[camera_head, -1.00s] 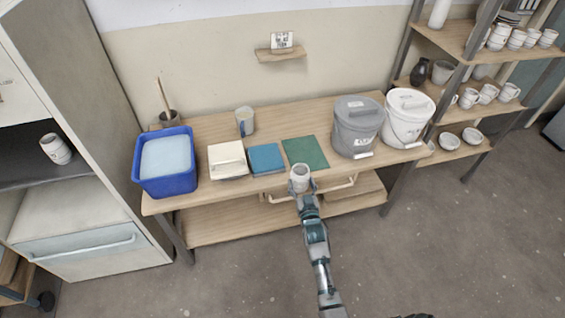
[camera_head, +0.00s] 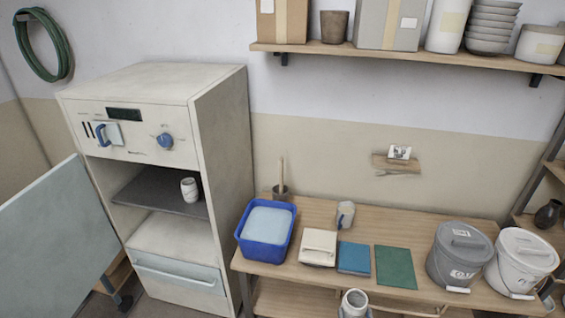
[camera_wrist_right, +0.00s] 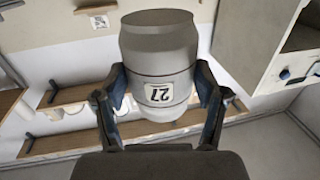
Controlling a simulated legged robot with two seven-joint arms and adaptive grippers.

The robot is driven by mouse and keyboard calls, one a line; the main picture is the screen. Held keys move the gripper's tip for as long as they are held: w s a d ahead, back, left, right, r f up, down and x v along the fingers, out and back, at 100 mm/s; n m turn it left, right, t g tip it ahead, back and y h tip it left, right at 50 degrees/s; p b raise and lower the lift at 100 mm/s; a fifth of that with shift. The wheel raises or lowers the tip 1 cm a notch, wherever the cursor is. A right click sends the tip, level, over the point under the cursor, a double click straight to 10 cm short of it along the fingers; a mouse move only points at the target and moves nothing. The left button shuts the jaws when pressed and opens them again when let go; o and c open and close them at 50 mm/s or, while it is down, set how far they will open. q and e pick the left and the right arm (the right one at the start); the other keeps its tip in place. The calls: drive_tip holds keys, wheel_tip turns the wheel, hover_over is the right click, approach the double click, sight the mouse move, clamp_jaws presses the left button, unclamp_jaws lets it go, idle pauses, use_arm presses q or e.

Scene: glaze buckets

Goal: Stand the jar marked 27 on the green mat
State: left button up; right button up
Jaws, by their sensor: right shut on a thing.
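The jar marked 27 (camera_wrist_right: 160,55) is pale grey, and its number label reads upside down in the wrist view. In the head view the jar (camera_head: 354,303) is at the bottom edge, mouth up, in front of the bench. My right gripper (camera_wrist_right: 163,88) is shut on it, with one finger on each side. In the head view this gripper is mostly cut off below the frame. The green mat (camera_head: 395,267) lies flat and bare on the bench, behind and to the right of the jar. My left gripper is not in view.
On the bench, a blue tub (camera_head: 241,236), a white block (camera_head: 318,247) and a blue mat (camera_head: 354,258) are left of the green mat. A grey bucket (camera_head: 460,262) and a white bucket (camera_head: 520,265) are on its right. A cup (camera_head: 345,214) stands behind.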

drive_tip(key=shift+s+r, duration=0.25)
drive_tip(key=shift+s, duration=0.05)
drive_tip(key=shift+a, duration=0.1)
drive_tip(key=shift+w+a+f, duration=0.1)
drive_tip(key=shift+w+f, duration=0.1)
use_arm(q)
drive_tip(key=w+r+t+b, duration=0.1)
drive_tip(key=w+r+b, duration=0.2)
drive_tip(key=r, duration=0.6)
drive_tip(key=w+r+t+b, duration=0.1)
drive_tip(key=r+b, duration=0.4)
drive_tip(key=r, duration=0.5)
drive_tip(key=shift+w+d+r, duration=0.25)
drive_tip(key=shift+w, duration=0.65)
use_arm(e)
drive_tip(key=w+d+f+m+h, duration=0.3)
drive_tip(key=w+d+f+h, duration=0.2)
drive_tip(key=w+d+f, duration=0.8)
drive_tip(key=shift+w+d+f+m+g, duration=0.35)
drive_tip(key=shift+d+f, duration=0.25)
drive_tip(key=shift+d, duration=0.55)
